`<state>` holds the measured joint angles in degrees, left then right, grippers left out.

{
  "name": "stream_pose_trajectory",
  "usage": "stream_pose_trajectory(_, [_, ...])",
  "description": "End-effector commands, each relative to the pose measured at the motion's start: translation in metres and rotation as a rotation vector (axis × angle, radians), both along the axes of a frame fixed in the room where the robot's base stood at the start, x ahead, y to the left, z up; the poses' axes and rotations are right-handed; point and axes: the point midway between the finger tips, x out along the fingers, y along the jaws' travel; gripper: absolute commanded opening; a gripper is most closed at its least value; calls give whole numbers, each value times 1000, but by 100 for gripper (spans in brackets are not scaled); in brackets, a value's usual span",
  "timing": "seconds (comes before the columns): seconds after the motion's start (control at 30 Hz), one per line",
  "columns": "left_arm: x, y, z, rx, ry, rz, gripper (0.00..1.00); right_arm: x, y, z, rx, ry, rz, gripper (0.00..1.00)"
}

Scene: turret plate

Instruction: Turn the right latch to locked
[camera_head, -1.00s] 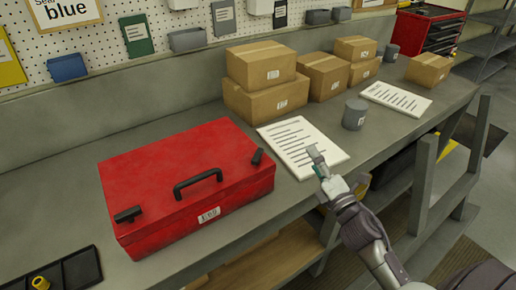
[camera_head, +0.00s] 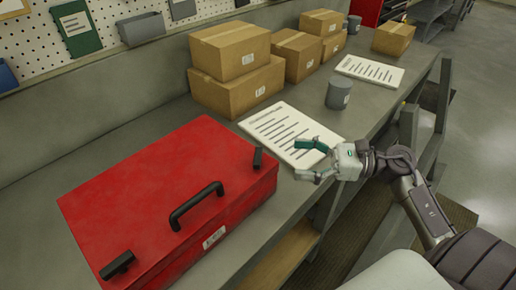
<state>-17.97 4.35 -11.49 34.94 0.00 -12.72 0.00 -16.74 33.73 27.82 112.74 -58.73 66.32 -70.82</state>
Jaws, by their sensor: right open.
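A red case (camera_head: 150,185) lies on the grey workbench, with a black handle (camera_head: 195,205) at its front edge. The right latch (camera_head: 258,160), a small dark bar, is at the case's right front corner. The left latch (camera_head: 117,265) is another dark bar at the near left corner. My right gripper (camera_head: 308,160) is open and empty, to the right of the right latch and apart from it, above the printed sheet's near edge. Its fingers point left toward the case. My left gripper is not in view.
A printed sheet (camera_head: 275,128) lies right of the case. Several cardboard boxes (camera_head: 240,88) stand behind it, and a grey cylinder (camera_head: 338,94) stands near the bench's front edge. Another sheet (camera_head: 370,70) lies farther right. A pegboard (camera_head: 120,30) backs the bench.

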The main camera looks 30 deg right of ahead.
Motion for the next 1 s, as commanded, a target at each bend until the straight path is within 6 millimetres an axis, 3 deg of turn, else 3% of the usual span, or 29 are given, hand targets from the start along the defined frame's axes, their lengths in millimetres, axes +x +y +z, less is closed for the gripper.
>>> stream_pose_trajectory(0.17, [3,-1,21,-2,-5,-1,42,22,34,6,4,-3,1,85])
stream_pose_trajectory(0.4, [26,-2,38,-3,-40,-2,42,45,67,4,4,-1,-1,85])
stream_pose_trajectory(0.87, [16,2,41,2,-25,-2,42,53,79,0,3,1,-1,85])
stream_pose_trajectory(1.0, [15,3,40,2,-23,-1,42,53,79,0,3,1,-1,65])
